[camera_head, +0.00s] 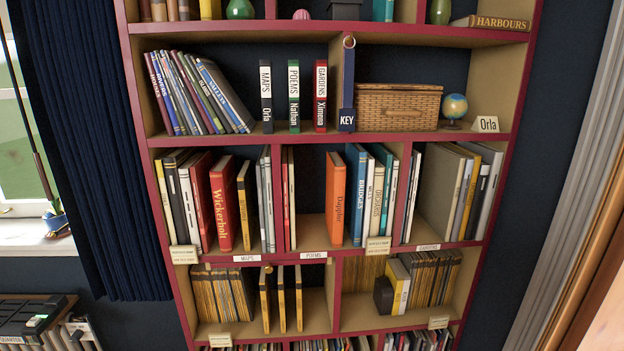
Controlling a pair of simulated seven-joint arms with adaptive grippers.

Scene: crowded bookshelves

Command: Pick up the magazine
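Neither of my grippers is in view. Several thin items that look like magazines (182,95) lean to the left at the left end of the upper shelf, the nearest a blue one (226,98). Thin yellow-spined items, also magazine-like, stand in the lower left compartment, in a packed row (218,293) and a few apart (281,300). I cannot tell which one is the task's magazine.
The bookcase (328,142) has red edges. A wicker basket (398,107), globe (454,107) and blue KEY hanger (347,90) share the upper shelf with upright MAPS, POEMS and GARDENS books (293,96). Books, including red Wickerholt (222,204), crowd the middle shelf. A curtain (92,140) hangs left.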

